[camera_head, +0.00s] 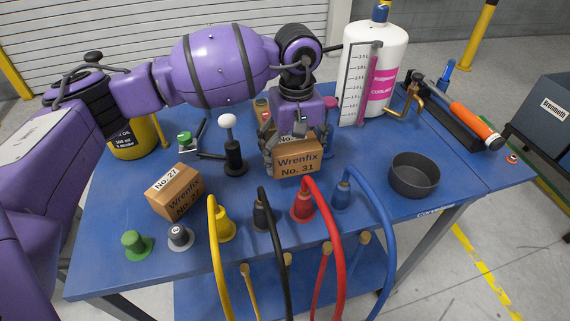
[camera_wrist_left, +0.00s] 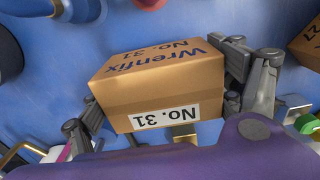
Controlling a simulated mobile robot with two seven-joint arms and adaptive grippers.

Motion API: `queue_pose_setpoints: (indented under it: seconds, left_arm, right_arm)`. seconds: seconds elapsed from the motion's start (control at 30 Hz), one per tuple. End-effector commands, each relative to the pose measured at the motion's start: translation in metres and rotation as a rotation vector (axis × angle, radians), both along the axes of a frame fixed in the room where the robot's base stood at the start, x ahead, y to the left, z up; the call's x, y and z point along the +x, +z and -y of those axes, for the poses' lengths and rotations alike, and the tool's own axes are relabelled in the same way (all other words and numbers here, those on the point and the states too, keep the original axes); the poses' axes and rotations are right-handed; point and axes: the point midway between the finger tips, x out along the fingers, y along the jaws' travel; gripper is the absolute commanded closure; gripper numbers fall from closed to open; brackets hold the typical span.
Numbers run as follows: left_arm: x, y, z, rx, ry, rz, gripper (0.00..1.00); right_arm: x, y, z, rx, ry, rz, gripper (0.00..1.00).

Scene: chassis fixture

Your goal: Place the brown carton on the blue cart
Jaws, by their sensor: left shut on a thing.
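A brown carton marked Wrenfix No. 31 (camera_head: 298,160) is between the fingers of my left gripper (camera_head: 296,152), over the middle of the blue cart (camera_head: 120,262). The left wrist view shows the same carton (camera_wrist_left: 160,80) with a finger at each side. My left gripper is shut on it. I cannot tell whether its underside touches the cart top. A second brown carton, marked Wrenfix No. 27 (camera_head: 173,192), sits on the cart's left part. My right gripper is not in view.
Coloured cables on plugs, including a red one (camera_head: 303,205), line the front. A white coolant bottle (camera_head: 376,70) stands behind.

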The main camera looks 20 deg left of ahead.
Motion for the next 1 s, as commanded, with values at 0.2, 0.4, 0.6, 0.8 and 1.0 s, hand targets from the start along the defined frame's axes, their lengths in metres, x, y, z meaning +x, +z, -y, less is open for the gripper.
queue_pose_setpoints:
  seconds: [0.2,0.4,0.6,0.8,1.0]
  left_arm:
    - [0.0,-0.012,-0.012,-0.001,0.0,0.004,0.57]
    - [-0.001,-0.033,-0.019,-0.002,-0.001,0.001,0.57]
    - [-0.001,-0.052,-0.019,-0.001,0.0,0.004,0.57]
    - [-0.001,-0.052,-0.019,-0.001,0.0,0.004,0.57]
    - [-0.001,-0.055,-0.019,0.0,0.0,0.002,0.04]
  right_arm:
    - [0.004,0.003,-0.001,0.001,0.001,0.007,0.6]
    - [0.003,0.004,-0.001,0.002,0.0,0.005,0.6]
    - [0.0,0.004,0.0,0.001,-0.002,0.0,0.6]
    - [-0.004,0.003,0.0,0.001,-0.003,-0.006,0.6]
    - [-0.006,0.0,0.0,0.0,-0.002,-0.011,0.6]
